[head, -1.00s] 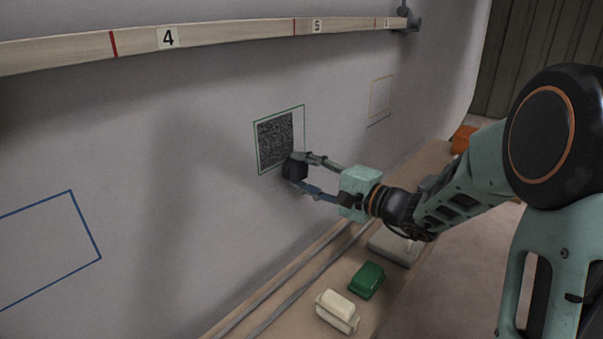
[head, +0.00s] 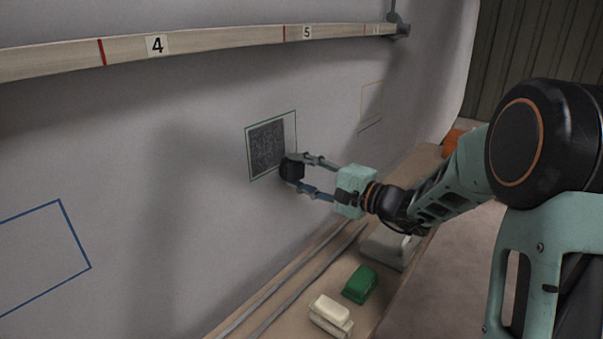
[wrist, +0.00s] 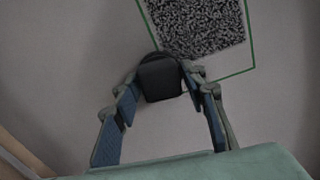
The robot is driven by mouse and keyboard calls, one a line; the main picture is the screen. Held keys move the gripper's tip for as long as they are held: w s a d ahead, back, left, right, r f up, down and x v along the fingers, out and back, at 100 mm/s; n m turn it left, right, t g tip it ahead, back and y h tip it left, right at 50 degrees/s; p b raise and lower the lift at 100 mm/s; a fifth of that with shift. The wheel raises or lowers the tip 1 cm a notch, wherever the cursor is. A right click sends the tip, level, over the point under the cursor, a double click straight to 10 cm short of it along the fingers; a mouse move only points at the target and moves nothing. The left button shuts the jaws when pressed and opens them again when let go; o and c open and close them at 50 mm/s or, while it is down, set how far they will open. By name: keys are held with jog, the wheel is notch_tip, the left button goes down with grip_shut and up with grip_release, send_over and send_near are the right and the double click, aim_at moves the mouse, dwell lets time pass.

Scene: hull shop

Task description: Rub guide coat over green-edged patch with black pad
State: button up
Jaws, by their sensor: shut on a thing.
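The green-edged patch (head: 288,121) is on the grey hull wall in the head view. Dark speckled guide coat (head: 266,146) covers most of it, with a plain strip along its right side. My gripper (head: 291,168) is shut on the black pad (head: 288,170) at the patch's lower right corner. In the wrist view the pad (wrist: 160,78) sits between the fingers, its far end overlapping the lower edge of the speckled coat (wrist: 200,25). The green outline (wrist: 250,40) runs to its right. I cannot tell whether the pad's face touches the wall.
A green block (head: 360,284) and a cream block (head: 331,314) lie on the wooden bench (head: 290,310) below. A blue outline (head: 75,232) is left on the wall, a yellow-and-blue one (head: 371,106) right. A numbered batten (head: 220,45) crosses above.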

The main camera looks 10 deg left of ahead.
jog(key=shift+w+a, duration=0.15)
jog(key=shift+a, duration=0.1)
jog(key=shift+r, duration=0.15)
jog(key=shift+w+a+r+p, duration=0.1)
jog(key=shift+r+p, duration=0.9)
jog(key=shift+r, duration=2.35)
jog(key=shift+w+a+r+p, duration=0.1)
jog(key=shift+r+p, duration=0.85)
jog(key=shift+r, duration=2.35)
notch_tip(320, 180, down, 4)
jog(key=b, duration=0.4)
jog(key=shift+s+r, duration=0.15)
jog(key=shift+r, duration=0.1)
jog(key=shift+d+f, duration=0.2)
jog(key=shift+f, duration=4.95)
jog(key=o, duration=0.5)
jog(key=shift+c, duration=0.2)
jog(key=c, duration=0.5)
jog(key=shift+o, duration=0.2)
jog(key=shift+s+d, duration=0.1)
jog(key=shift+s+d, duration=0.25)
jog(key=shift+d, duration=0.2)
